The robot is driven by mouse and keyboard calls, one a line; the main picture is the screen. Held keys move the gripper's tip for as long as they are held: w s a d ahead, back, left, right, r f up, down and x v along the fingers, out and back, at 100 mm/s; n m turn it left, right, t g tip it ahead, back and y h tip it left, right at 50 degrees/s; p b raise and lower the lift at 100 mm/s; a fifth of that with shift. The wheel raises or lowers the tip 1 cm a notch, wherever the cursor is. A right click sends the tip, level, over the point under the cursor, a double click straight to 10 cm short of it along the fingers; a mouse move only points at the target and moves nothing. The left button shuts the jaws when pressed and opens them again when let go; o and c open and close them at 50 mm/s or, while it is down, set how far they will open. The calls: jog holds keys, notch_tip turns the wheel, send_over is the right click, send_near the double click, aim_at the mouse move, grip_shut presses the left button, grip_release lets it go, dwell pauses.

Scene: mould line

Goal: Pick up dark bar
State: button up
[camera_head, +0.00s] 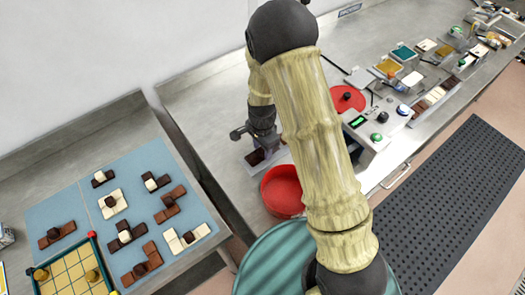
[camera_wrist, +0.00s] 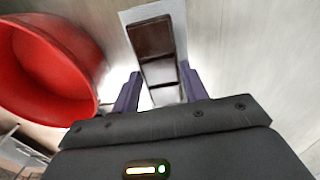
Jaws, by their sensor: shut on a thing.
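The dark bar (camera_wrist: 152,42) is a dark brown, segmented chocolate bar, seen from above in the wrist view. It lies along a pale rectangular sheet or plate (camera_wrist: 128,16). My gripper (camera_wrist: 160,74) has one purple-grey finger on each side of the bar's near end and is shut on it. In the head view my gripper (camera_head: 263,142) points down at the steel counter, with the dark bar (camera_head: 256,157) just below it on the pale plate (camera_head: 279,156). I cannot tell whether the bar is lifted. My arm hides part of the counter.
A red bowl (camera_head: 281,193) stands close beside my gripper, at the left in the wrist view (camera_wrist: 45,65). A control box (camera_head: 376,133) is to the right. Chocolate pieces lie on a blue mat (camera_head: 84,222) at lower left. A teal round surface (camera_head: 262,262) is in front.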

aim_at(262, 152)
jog(key=shift+r, duration=0.1)
notch_tip(262, 152, up, 10)
jog(key=b, duration=0.2)
dwell(0.3)
dwell(0.5)
